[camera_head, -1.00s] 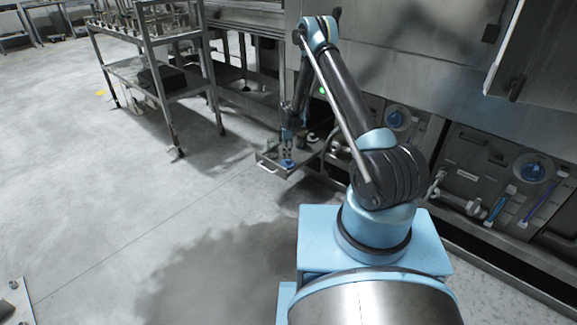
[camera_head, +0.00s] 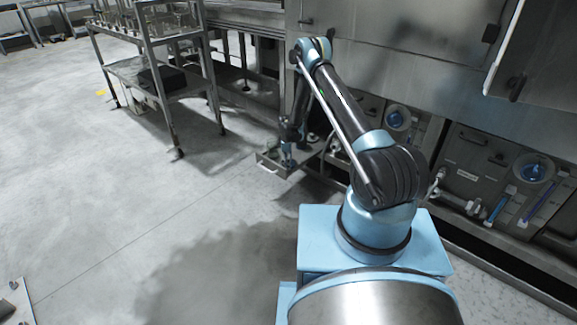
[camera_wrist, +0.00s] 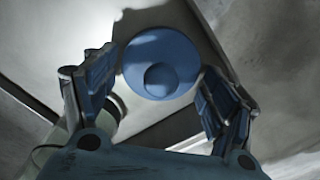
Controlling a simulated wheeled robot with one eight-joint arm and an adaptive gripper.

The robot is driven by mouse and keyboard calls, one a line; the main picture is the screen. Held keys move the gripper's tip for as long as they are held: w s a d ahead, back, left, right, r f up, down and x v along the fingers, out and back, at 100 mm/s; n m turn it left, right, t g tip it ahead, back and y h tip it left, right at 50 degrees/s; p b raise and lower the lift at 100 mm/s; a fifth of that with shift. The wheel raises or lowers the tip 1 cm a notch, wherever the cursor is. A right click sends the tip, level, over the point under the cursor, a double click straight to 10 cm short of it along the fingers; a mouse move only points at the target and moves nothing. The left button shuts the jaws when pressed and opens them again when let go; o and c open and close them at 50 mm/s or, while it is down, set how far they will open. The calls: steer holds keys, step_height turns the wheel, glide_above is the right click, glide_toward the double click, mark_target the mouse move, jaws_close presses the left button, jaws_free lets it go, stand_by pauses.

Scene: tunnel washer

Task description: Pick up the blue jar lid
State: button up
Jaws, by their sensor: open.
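In the head view my gripper (camera_head: 288,157) is low over a small metal tray (camera_head: 270,164) that sticks out from the machine. The lid is mostly hidden there behind my gripper.
A greenish cylindrical object (camera_wrist: 58,160) stands beside the left finger in the wrist view. A metal rack cart (camera_head: 165,95) stands left of the tray. The machine's panels (camera_head: 480,165) rise behind and to the right.

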steer(key=c, duration=0.6)
